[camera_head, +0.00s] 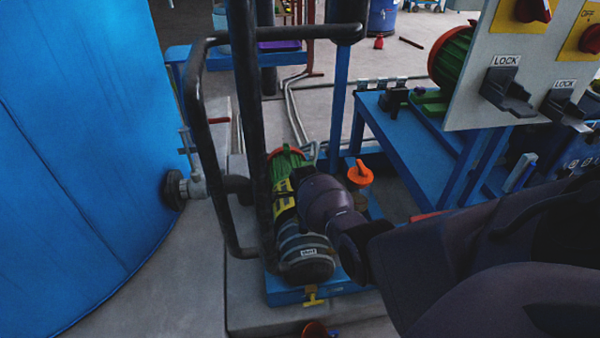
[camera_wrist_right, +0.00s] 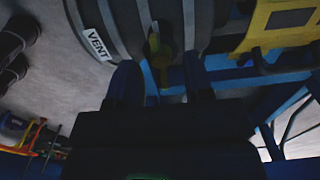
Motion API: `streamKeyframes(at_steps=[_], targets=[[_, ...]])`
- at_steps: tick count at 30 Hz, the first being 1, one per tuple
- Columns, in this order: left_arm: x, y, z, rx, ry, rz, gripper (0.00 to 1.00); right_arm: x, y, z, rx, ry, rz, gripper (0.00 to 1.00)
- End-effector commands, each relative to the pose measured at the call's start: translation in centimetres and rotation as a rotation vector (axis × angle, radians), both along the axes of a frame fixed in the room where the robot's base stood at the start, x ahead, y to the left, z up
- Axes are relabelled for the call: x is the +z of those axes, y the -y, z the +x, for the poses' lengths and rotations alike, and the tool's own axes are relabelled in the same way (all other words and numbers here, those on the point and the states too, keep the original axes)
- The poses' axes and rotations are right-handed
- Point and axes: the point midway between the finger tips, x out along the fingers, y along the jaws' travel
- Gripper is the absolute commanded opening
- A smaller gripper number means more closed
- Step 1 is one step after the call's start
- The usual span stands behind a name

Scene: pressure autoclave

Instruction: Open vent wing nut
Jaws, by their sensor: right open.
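The small yellow-green vent wing nut (camera_wrist_right: 158,60) is in the right wrist view, on the side of a grey-banded vessel, beside a white VENT label (camera_wrist_right: 96,43). My right gripper (camera_wrist_right: 160,88) is open. Its two dark fingers stand apart, left and right of the wing nut's line in that view; I cannot tell if they touch it. In the head view, my dark right arm hides the gripper and that side of the vessel (camera_head: 303,262). A yellow wing handle (camera_head: 312,296) shows below the vessel's near end; I cannot tell if it is the same part. My left gripper is out of view.
A big blue tank (camera_head: 85,150) fills the left. A dark pipe frame (camera_head: 205,150) stands between it and the vessel. An orange valve handle (camera_head: 360,172) and a blue stand (camera_head: 400,140) are behind my arm. A switch panel (camera_head: 520,75) is at upper right.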

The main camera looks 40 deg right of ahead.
Motion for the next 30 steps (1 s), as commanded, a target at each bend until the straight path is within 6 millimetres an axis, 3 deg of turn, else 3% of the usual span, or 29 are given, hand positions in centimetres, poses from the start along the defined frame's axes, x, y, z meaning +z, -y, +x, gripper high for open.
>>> streamKeyframes(at_steps=[1,4,15,24,30], targets=[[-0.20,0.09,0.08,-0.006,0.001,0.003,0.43,-0.94,0.01,-0.15,0.000,-0.005,0.000,0.47],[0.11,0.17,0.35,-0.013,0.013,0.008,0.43,-1.34,0.00,-0.04,0.000,-0.001,0.000,0.47],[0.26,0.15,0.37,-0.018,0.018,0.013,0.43,-1.31,-0.01,0.14,0.000,0.004,0.000,0.47],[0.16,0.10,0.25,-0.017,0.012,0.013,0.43,-1.35,-0.01,0.11,0.000,0.003,0.001,0.01],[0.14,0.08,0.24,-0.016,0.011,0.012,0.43,-1.34,0.00,0.10,0.008,0.002,0.000,0.00]])
